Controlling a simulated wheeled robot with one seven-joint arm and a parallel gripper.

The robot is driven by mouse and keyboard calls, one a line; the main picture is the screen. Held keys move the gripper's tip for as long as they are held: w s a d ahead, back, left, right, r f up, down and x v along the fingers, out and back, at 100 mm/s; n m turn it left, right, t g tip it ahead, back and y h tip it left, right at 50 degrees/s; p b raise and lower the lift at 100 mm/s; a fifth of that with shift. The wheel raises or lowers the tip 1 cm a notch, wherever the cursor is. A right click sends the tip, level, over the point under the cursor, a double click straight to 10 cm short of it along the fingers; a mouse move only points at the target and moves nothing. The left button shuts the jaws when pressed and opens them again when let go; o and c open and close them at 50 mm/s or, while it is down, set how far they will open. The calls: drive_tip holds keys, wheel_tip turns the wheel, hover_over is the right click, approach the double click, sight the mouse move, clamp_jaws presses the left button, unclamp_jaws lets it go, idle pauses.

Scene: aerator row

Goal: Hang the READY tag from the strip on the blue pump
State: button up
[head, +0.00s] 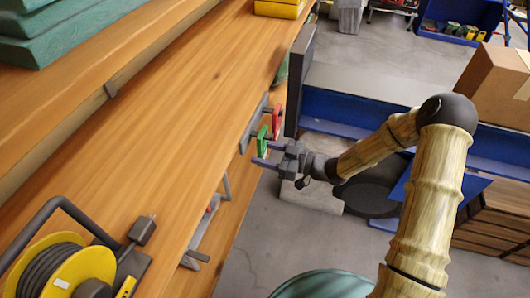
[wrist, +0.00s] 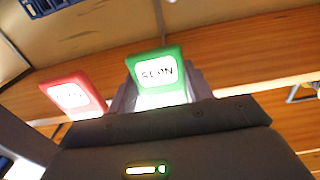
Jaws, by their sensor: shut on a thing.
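My gripper (head: 264,154) is at the front edge of the wooden bench, shut on a green tag (head: 262,141). In the wrist view the green tag (wrist: 158,74) stands between the fingers, its white label seeming to read "SCAN"; I cannot make out READY on any tag. A red tag (head: 277,121) is beside it, free of my fingers; its label in the wrist view (wrist: 72,96) is too blurred to read. A grey strip (head: 252,124) is on the bench edge behind the tags. Whether the green tag still touches the strip is unclear. I cannot pick out the blue pump.
A yellow cable reel (head: 62,268) stands on the bench at the lower left. Green slabs (head: 70,30) lie at the upper left. A cardboard box (head: 492,85) sits at the right, beyond my arm. Grey floor (head: 260,245) is open below the bench edge.

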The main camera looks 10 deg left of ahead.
drive_tip(key=shift+r+p, duration=0.65)
drive_tip(key=shift+r, duration=0.15)
drive_tip(key=shift+d, duration=0.1)
drive_tip(key=d+p, duration=0.1)
drive_tip(key=d, duration=0.7)
drive_tip(key=shift+s+d+p, duration=0.15)
drive_tip(key=shift+s+p, duration=0.15)
drive_tip(key=shift+s, duration=0.05)
idle(1.0)
idle(0.5)
drive_tip(key=w+d+f+m+t+h, duration=0.2)
drive_tip(key=w+d+m+t+h, duration=0.35)
drive_tip(key=d+m+t, duration=0.35)
drive_tip(key=w+d+f+m+t+h, duration=0.4)
drive_tip(key=d+t+h, duration=0.3)
drive_tip(key=d, duration=0.4)
drive_tip(key=s+r+m+h+p, duration=0.2)
drive_tip(key=r+p, duration=0.7)
drive_tip(key=p, duration=0.6)
drive_tip(key=s+r+m+h+p, duration=0.2)
drive_tip(key=s+r+p, duration=0.3)
drive_tip(key=p, duration=1)
wheel_tip(320, 180, up, 4)
drive_tip(key=shift+f+t+h, duration=0.15)
drive_tip(key=shift+t+h, duration=0.25)
drive_tip(key=shift+h, duration=0.35)
